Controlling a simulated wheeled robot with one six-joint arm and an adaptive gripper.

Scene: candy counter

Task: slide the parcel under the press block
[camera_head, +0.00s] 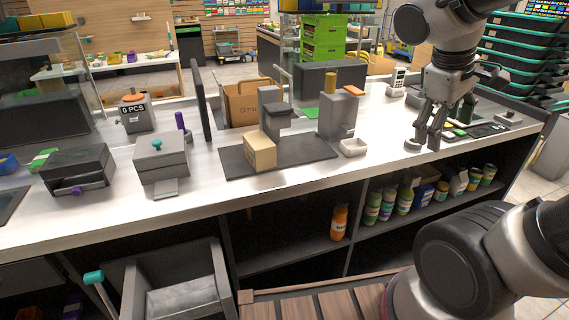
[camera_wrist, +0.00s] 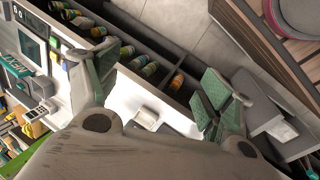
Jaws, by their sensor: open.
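The parcel, a small tan box (camera_head: 259,152), sits upright near the front of a dark mat (camera_head: 316,150) on the white counter. Just behind it stands a grey press block (camera_head: 275,116) with an overhanging top; the parcel hides part of its base, and I cannot tell whether they touch. My gripper (camera_head: 432,128) points down over the right part of the counter, well to the right of the parcel. In the wrist view my gripper (camera_wrist: 160,88) has its green-padded fingers spread apart with nothing between them. I cannot make out the parcel in the wrist view.
A paper bag (camera_head: 251,103) and dark upright panel (camera_head: 201,102) stand behind. A grey box (camera_head: 161,160) sits left. Jars (camera_head: 388,202) fill a shelf below.

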